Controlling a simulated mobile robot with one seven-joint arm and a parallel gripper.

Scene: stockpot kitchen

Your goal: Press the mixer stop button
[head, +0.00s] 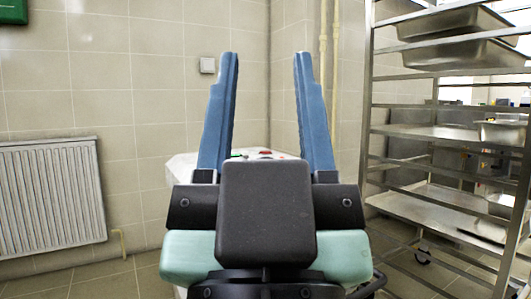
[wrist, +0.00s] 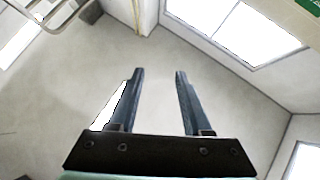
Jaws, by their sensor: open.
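My gripper (head: 265,56) is open and empty, its two blue fingers pointing up and spread apart in the head view. Behind it, low between the fingers, is a white machine (head: 182,172), probably the mixer, mostly hidden by my gripper. On its top a small red spot (head: 265,153), possibly the stop button, and a small dark green spot (head: 237,155) show. In the wrist view my gripper (wrist: 159,71) is also open with nothing between the fingers. The machine and its buttons cannot be made out there.
A steel rack (head: 440,132) with metal pans stands on the right. A white radiator (head: 50,195) is on the left wall. Pale pipes (head: 337,70) run up the corner behind. The wrist view shows mostly bare wall, ceiling and bright windows (wrist: 245,32).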

